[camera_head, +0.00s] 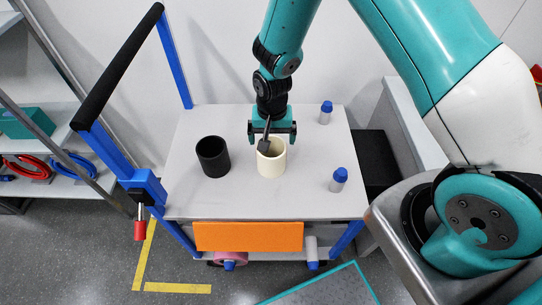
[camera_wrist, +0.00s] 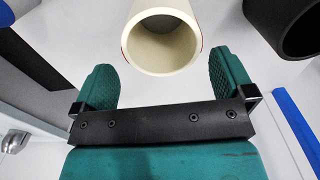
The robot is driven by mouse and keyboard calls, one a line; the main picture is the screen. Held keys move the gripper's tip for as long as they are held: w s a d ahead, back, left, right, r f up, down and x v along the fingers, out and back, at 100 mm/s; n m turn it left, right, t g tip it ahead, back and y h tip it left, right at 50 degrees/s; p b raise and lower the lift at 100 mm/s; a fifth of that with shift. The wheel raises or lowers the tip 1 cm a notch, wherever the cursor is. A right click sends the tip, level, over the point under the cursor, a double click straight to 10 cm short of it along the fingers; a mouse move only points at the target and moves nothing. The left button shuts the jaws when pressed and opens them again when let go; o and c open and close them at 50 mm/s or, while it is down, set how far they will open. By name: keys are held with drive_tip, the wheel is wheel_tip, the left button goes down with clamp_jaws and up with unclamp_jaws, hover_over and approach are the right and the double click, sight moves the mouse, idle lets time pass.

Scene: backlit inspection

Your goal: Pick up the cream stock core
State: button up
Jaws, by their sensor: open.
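The cream stock core (camera_head: 271,163) is a hollow cylinder standing upright on the white cart top (camera_head: 230,203), with its open end up. In the wrist view the cream stock core (camera_wrist: 161,52) shows its round mouth at the top middle, just beyond and between my two teal fingers. My gripper (camera_head: 272,131) is open and empty at the far side of the core in the head view, close to its rim. The open fingers of my gripper (camera_wrist: 163,75) also show in the wrist view. I cannot tell whether either finger touches the core.
A black hollow cylinder (camera_head: 213,157) stands left of the cream core. Blue-capped white bottles stand at right, one farther back (camera_head: 326,112) and one nearer (camera_head: 338,180). A black push handle (camera_head: 118,66) rises at the cart's left. The cart's front surface is clear.

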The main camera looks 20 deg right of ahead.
hover_over(271, 153)
drive_tip(key=s+a, duration=0.1)
drive_tip(key=s, duration=0.3)
drive_tip(key=f, duration=0.7)
drive_tip(key=shift+w+a+f+p, duration=0.2)
drive_tip(key=shift+w+p, duration=0.05)
drive_tip(key=shift+p, duration=0.1)
drive_tip(key=c, duration=0.6)
drive_tip(key=shift+r, duration=0.1)
drive_tip(key=shift+c, duration=0.2)
